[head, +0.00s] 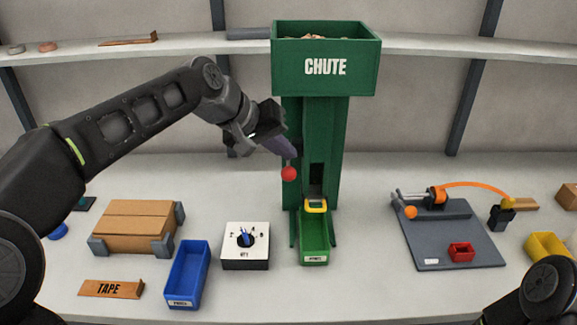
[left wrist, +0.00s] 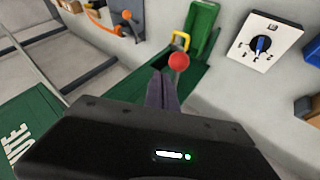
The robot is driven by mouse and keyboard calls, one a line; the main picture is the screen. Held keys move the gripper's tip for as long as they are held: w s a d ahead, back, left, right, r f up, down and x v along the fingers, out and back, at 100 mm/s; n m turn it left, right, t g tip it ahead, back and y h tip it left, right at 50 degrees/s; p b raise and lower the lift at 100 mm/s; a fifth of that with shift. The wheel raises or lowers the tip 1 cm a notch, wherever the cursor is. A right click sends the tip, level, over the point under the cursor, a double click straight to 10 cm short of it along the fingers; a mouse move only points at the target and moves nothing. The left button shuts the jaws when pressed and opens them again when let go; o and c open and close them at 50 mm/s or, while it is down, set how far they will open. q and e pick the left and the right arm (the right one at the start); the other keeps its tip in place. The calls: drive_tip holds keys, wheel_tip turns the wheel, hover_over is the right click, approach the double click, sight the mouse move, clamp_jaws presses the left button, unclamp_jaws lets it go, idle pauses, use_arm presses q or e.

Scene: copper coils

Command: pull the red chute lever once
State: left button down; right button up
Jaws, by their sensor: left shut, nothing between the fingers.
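The green chute (head: 325,66) stands upright at the back middle of the table, with a hopper on top. The red ball knob of its lever (head: 289,174) shows at the chute's left side in the head view. My left gripper (head: 290,152) is shut and empty, its fingertips just above the red knob. In the left wrist view the shut fingers (left wrist: 161,88) point toward the red knob (left wrist: 179,61), which looks close to the tips; I cannot tell whether they touch. The lever's rod is mostly hidden. My right gripper is out of view.
A green tray (head: 314,258) with a yellow handle sits below the chute. A grey fixture board (head: 431,240) lies to the right.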

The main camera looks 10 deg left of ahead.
sight(284, 170)
use_arm(q)
drive_tip(key=shift+f, duration=0.15)
drive_tip(key=shift+f+b, duration=0.3)
drive_tip(key=shift+b, duration=0.1)
drive_tip(key=shift+s+f+b, duration=0.15)
drive_tip(key=shift+f+b, duration=0.8)
drive_tip(key=shift+f, duration=0.15)
drive_tip(key=shift+s+f+b, duration=0.1)
drive_tip(key=shift+f+b, duration=0.85)
drive_tip(key=shift+f, duration=0.1)
idle(1.8)
drive_tip(key=shift+r, duration=0.1)
idle(0.5)
drive_tip(key=shift+w+r+p, duration=0.15)
drive_tip(key=shift+r+p, duration=1.05)
drive_tip(key=shift+r, duration=0.1)
drive_tip(key=shift+w+r+p, duration=0.1)
drive_tip(key=shift+r+p, duration=1.05)
drive_tip(key=shift+r, duration=0.1)
drive_tip(key=r+p, duration=0.4)
drive_tip(key=r, duration=0.1)
drive_tip(key=shift+w, duration=0.25)
drive_tip(key=shift+a, duration=0.1)
